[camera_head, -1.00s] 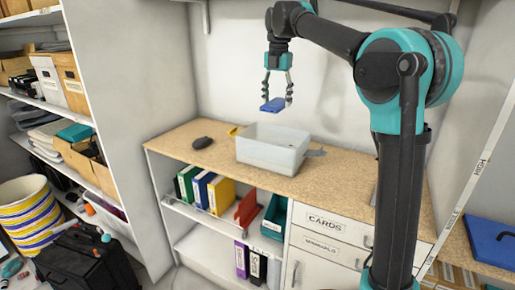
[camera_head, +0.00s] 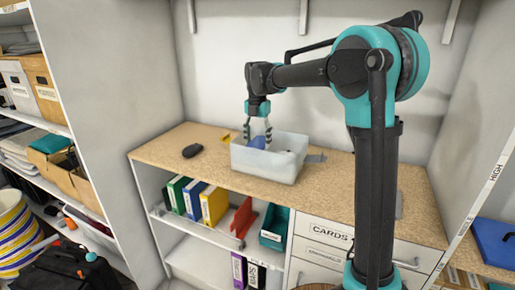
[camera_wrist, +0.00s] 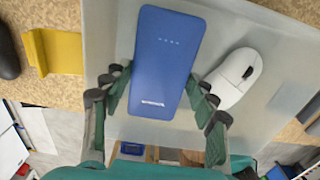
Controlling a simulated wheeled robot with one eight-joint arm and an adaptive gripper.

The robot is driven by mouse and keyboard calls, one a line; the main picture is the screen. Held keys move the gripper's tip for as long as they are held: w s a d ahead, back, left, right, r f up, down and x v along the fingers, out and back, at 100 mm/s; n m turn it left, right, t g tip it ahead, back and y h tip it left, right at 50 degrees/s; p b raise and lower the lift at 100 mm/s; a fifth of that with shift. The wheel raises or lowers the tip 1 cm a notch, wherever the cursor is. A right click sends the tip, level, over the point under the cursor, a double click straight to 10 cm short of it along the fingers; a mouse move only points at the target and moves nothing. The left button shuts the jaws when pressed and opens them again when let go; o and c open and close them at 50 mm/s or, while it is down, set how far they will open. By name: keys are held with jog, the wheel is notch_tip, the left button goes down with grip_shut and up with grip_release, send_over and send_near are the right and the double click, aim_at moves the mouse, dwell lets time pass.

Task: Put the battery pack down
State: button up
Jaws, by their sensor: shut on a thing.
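The blue battery pack (camera_wrist: 166,62) is held between the fingers of my gripper (camera_wrist: 158,95) in the wrist view. It has a row of small light dots on its face. In the head view my gripper (camera_head: 258,136) reaches down into the white bin (camera_head: 263,170), and the battery pack (camera_head: 257,143) shows at the level of the bin's rim. I cannot tell whether it touches the bin's floor. A white computer mouse (camera_wrist: 233,78) lies in the bin to the right of the battery pack.
The bin stands on a speckled wooden counter (camera_head: 190,168). A dark mouse-like object (camera_head: 192,150) and a yellow piece (camera_wrist: 52,52) lie left of it. A grey flat piece (camera_head: 316,158) lies to its right. Binders (camera_head: 213,203) stand on the shelf below.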

aim_at(258, 143)
jog(key=shift+f, duration=1.7)
jog(key=shift+f, duration=0.1)
jog(key=o, duration=1.4)
jog(key=shift+c, duration=0.2)
notch_tip(258, 143, up, 12)
